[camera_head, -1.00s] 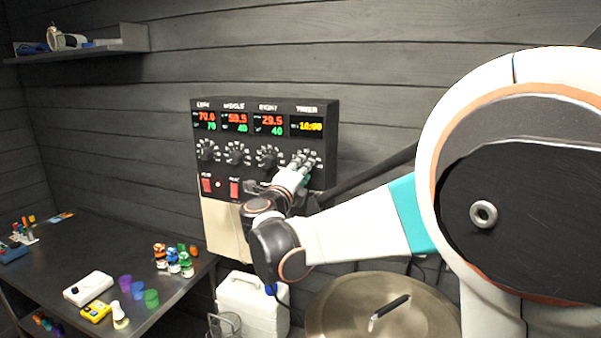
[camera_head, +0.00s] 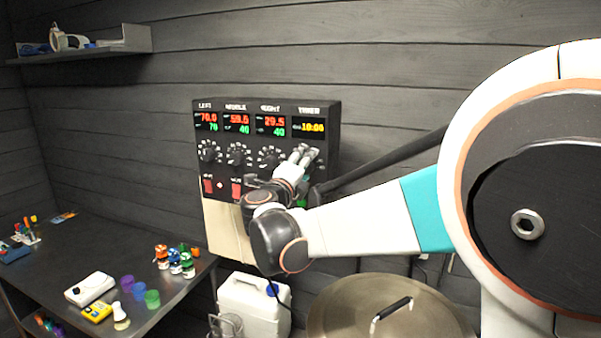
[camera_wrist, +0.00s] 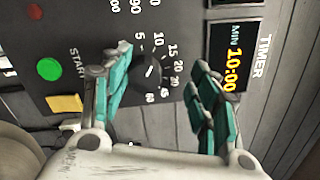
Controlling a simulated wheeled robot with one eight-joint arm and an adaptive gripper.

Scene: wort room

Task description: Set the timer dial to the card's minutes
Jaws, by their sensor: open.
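The timer dial (camera_wrist: 151,71) is a dark knob with a pale pointer line, ringed by minute numbers from 5 to 60, in the wrist view. The timer display (camera_wrist: 232,62) above it reads 10:00 in yellow; it also shows in the head view (camera_head: 309,127). My gripper (camera_wrist: 156,62) is open, its teal-padded fingers apart on either side of the dial in the picture. I cannot tell whether they touch it. In the head view my gripper (camera_head: 304,153) covers the dial at the panel's right end. I cannot make out a card with minutes.
The control panel (camera_head: 265,107) holds three more dials with red and green displays. A green start button (camera_wrist: 49,69) is near the timer dial. A lidded metal kettle (camera_head: 350,300) stands below right, a white canister (camera_head: 250,305) below. A cluttered table (camera_head: 75,255) is at left.

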